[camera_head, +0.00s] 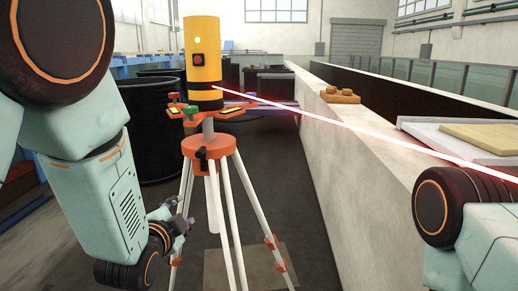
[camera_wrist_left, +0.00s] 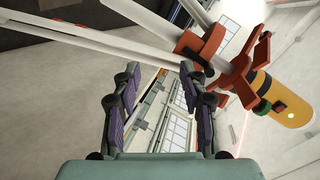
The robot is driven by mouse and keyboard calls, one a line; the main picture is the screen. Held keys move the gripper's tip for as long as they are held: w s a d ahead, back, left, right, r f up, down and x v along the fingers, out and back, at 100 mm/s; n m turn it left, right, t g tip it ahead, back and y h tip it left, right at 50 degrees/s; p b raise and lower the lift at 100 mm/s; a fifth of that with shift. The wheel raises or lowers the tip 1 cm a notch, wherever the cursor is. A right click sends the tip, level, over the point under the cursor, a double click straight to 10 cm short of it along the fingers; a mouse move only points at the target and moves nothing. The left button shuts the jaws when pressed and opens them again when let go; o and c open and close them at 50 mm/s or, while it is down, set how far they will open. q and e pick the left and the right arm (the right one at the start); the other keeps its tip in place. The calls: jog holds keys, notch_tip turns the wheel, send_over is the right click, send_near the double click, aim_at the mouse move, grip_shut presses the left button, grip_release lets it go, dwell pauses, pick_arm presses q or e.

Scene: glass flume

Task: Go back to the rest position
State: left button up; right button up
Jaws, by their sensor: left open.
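My left gripper (camera_head: 177,215) is low beside the white-legged tripod (camera_head: 236,215), near its left leg in the head view. In the left wrist view the two purple-grey fingers of this gripper (camera_wrist_left: 158,78) stand apart with nothing between them. The yellow laser device (camera_head: 203,60) sits upright on the orange tripod head (camera_head: 208,145). It also shows at the right of the left wrist view (camera_wrist_left: 280,100), with the picture turned. Part of my right arm shows at the lower right of the head view; its gripper is out of the picture.
A red beam (camera_head: 350,130) runs from the device to the right, across the long pale flume wall (camera_head: 340,160). Small orange-brown blocks (camera_head: 340,95) lie on the wall. A tray (camera_head: 470,138) with a pale board stands at right. Black tubs (camera_head: 155,130) stand behind the tripod.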

pick_arm(q)
jog(key=s+a+f+n+g, duration=0.2)
jog(key=s+f+n+g, duration=0.45)
jog(key=f, duration=0.85)
jog(key=s+f+n+g, duration=0.2)
jog(key=s+f, duration=0.4)
jog(key=s, duration=0.5)
jog(key=s+a+f+n+g+b, duration=0.1)
jog(key=s+f+n+g, duration=0.1)
jog(key=s+f, duration=0.4)
jog(key=s+a+f+n+g+b, duration=0.1)
jog(key=s+f+g, duration=0.3)
jog(key=s, duration=1.2)
notch_tip(320, 180, down, 2)
jog(key=shift+s+f+n, duration=0.25)
jog(key=shift+s+n, duration=0.05)
jog(key=shift+n, duration=0.45)
pick_arm(e)
notch_tip(320, 180, down, 2)
jog(key=shift+f, duration=0.2)
pick_arm(q)
jog(key=shift+c, duration=0.3)
pick_arm(e)
jog(key=shift+c, duration=0.2)
pick_arm(q)
jog(key=shift+c, duration=0.3)
pick_arm(e)
jog(key=shift+c, duration=0.6)
pick_arm(q)
jog(key=shift+w, duration=0.1)
